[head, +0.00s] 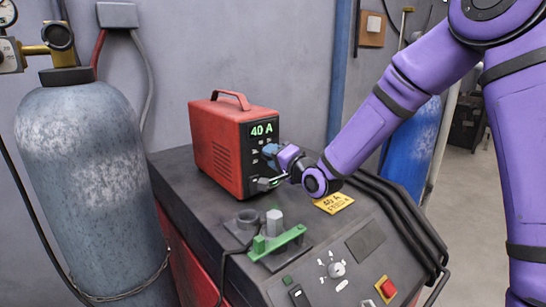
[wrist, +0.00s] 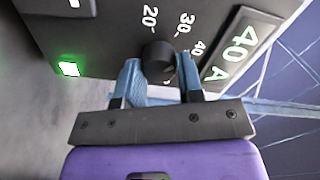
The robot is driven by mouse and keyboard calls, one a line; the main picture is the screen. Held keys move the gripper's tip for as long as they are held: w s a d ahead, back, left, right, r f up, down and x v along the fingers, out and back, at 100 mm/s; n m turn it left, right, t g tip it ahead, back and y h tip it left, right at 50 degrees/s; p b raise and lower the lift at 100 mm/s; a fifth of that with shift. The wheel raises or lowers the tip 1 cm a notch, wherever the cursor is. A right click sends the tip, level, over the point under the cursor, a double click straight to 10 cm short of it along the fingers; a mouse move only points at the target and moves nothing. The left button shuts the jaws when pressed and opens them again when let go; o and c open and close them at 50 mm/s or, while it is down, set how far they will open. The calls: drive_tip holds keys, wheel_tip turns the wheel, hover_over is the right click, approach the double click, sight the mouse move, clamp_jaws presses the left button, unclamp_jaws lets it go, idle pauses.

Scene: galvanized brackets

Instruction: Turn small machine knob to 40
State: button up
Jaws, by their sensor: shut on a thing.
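The small machine (head: 223,143) is a red box with a handle on top, standing on the dark cabinet. Its green display (head: 262,129) reads 40 A, and the display also shows in the wrist view (wrist: 240,50). Its black knob (wrist: 158,56) is on the front face, with marks 20, 30 and 40 around it. My gripper (wrist: 160,72) has its blue fingers on both sides of the knob, shut on it. In the head view my gripper (head: 270,153) is at the machine's front and hides the knob. The knob's pointer is not clearly visible.
A green clamp (head: 277,243) lies nearer the front. A panel knob (head: 337,269) and a red button (head: 387,288) are on the cabinet's slope. A grey gas cylinder (head: 92,180) stands at left.

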drive_tip(key=shift+d+f+m, duration=0.1)
drive_tip(key=shift+m, duration=1.9)
drive_tip(key=o, duration=0.9)
drive_tip(key=v, duration=1)
drive_tip(key=shift+s+d, duration=0.25)
drive_tip(key=shift+s, duration=0.05)
